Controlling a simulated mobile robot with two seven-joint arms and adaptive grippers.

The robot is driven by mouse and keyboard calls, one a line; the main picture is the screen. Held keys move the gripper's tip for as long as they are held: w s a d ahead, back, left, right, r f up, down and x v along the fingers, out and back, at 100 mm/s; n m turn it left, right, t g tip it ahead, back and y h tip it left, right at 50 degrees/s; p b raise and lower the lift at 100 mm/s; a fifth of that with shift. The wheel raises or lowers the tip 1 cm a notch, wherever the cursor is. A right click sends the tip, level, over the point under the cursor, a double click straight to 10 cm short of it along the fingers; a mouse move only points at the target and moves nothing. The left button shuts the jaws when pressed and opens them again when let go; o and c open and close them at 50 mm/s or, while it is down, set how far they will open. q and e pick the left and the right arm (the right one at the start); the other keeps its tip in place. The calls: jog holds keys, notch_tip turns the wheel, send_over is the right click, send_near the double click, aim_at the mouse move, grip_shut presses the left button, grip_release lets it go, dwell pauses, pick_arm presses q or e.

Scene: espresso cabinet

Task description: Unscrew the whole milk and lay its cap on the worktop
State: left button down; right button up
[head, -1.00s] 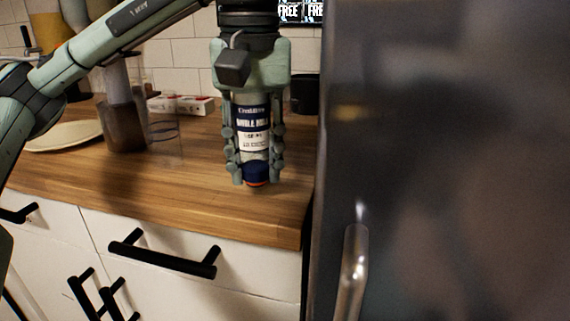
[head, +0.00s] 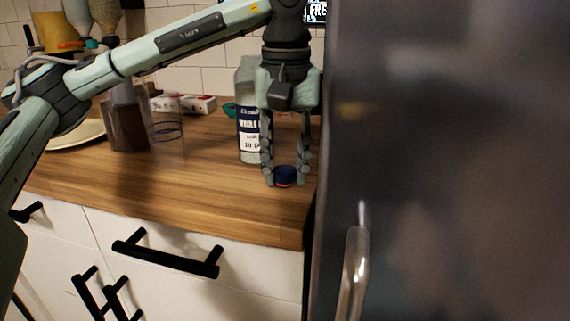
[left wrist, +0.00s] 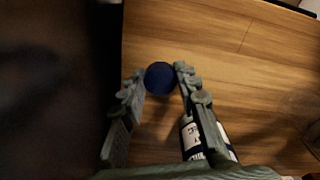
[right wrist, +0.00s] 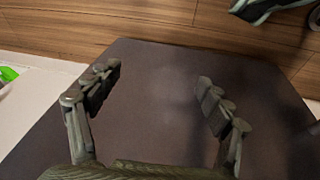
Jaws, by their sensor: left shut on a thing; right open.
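The whole milk bottle (head: 248,138) stands upright on the worktop (head: 185,175), just left of my left gripper (head: 285,180). Its label is partly hidden by that gripper, and no cap shows on its pale top. The dark blue cap (head: 286,174), with an orange-red lower edge, is between my left fingertips, low over the worktop's front right part; I cannot tell if it touches the wood. The left wrist view shows the cap (left wrist: 160,78) between the fingertips and the bottle label (left wrist: 191,138) beside the right finger. My right gripper (right wrist: 158,88) is open and empty.
A tall dark metal appliance with a handle (head: 352,275) stands close on the right. A clear container with brown contents (head: 128,125), a plate (head: 85,136) and small boxes (head: 197,104) are at the back left. The worktop's front middle is clear.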

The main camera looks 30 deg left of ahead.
pick_arm(q)
jog(key=shift+f, duration=0.1)
jog(key=shift+f, duration=0.1)
jog(key=c, duration=1.1)
grip_release()
jog(key=shift+c, duration=0.2)
pick_arm(e)
jog(key=shift+w+d+r, duration=0.1)
jog(key=shift+w+r, duration=0.15)
jog(key=shift+r, duration=0.3)
jog(key=shift+s, duration=0.1)
